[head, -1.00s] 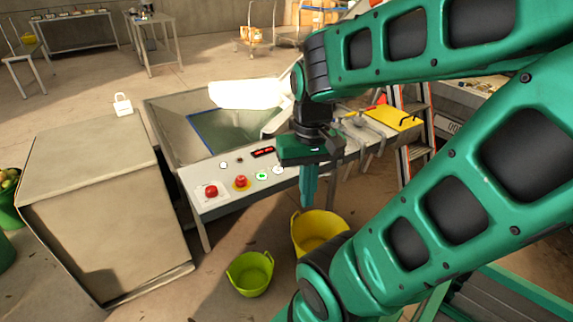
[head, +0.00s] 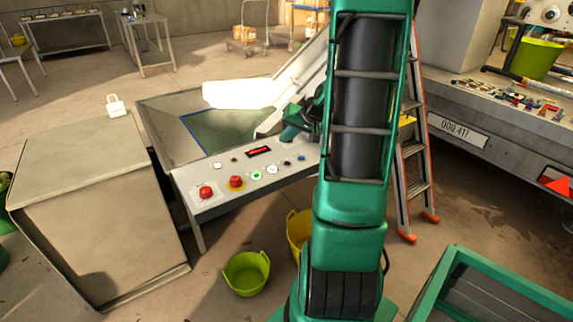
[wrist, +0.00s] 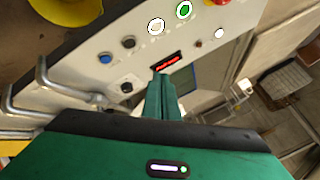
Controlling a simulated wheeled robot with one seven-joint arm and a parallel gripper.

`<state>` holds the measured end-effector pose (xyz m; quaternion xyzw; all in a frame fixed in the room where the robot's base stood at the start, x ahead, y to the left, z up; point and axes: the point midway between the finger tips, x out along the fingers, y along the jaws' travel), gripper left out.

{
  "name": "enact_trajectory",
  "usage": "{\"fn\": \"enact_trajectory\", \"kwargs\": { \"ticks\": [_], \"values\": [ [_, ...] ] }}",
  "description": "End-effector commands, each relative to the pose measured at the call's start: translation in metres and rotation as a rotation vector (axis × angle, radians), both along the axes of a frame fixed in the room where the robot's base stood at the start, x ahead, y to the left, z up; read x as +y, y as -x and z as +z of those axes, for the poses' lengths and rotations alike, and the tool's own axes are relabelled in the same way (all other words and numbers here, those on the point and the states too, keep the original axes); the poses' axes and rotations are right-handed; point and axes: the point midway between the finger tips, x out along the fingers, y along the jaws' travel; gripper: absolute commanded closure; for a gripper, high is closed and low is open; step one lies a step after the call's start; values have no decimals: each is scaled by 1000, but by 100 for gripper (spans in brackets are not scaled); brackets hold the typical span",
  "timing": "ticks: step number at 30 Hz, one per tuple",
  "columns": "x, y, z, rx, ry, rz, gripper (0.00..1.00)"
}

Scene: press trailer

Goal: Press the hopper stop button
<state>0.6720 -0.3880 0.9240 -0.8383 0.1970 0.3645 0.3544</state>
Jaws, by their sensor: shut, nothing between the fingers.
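The control panel (head: 222,192) is the sloped white front of the hopper (head: 165,125). It carries a red mushroom button on a white plate (head: 205,192) at the left end and a red mushroom button on a yellow base (head: 236,182) beside it. Then come a green button (head: 256,175), a white one (head: 271,169), a black one (head: 287,163) and a blue one (head: 301,158). Labels are unreadable, so I cannot tell which is the hopper stop.
A grey cabinet (head: 90,190) stands left of the panel. A green tub (head: 246,272) and a yellow tub (head: 297,230) are on the floor below. A ladder (head: 418,170) and a trailer (head: 480,130) are at the right. Metal handles (wrist: 50,95) stick up near the panel.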

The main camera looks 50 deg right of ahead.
Motion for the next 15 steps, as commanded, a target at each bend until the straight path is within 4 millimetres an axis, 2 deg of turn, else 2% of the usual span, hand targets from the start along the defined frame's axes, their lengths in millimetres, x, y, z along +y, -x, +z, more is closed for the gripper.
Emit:
{"fn": "enact_trajectory", "kwargs": {
  "ticks": [1, 4, 15],
  "values": [
    [-12, -2, -2, -26, -8, -23, 100],
    [-24, -6, -3, -65, -14, -46, 100],
    [-29, -8, -2, -81, -15, -54, 100]
  ]
}}
